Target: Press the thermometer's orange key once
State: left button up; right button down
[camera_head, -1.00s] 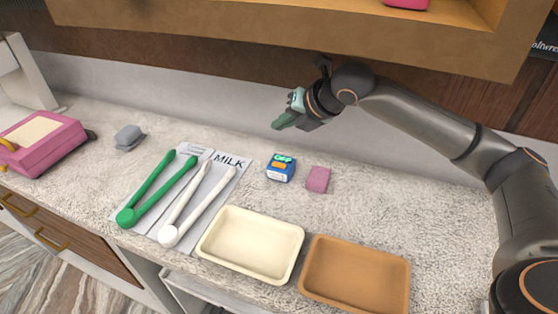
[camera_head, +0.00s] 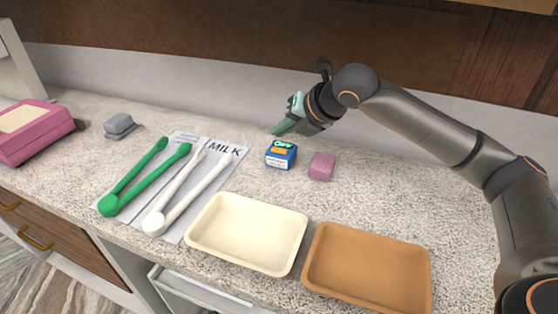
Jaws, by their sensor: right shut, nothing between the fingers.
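The thermometer (camera_head: 281,160) is a small blue box on the counter, right of the tongs. Its top has a green panel reading "OFF", and below that is the orange key (camera_head: 279,151). A white label covers its lower front. My right gripper (camera_head: 277,131) is shut and empty, with green fingertips pointing left and down. It appears above and behind the thermometer, apart from it. My left gripper is not in view.
A pink block (camera_head: 321,166) sits close to the thermometer's right. A cream tray (camera_head: 248,265) and a brown tray (camera_head: 367,292) stand in front. Green tongs (camera_head: 142,179) and white tongs (camera_head: 188,187) lie on a paper mat at left. A grey object (camera_head: 120,125) and a pink box (camera_head: 38,138) are farther left.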

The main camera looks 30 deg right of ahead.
aim_at(274, 147)
jog(key=shift+f, duration=1)
dwell(0.6)
dwell(0.7)
jog(key=shift+f, duration=0.45)
jog(key=shift+f+p, duration=0.3)
jog(key=shift+f, duration=0.15)
dwell(0.6)
jog(key=shift+r+p, duration=0.95)
jog(key=shift+p, duration=0.45)
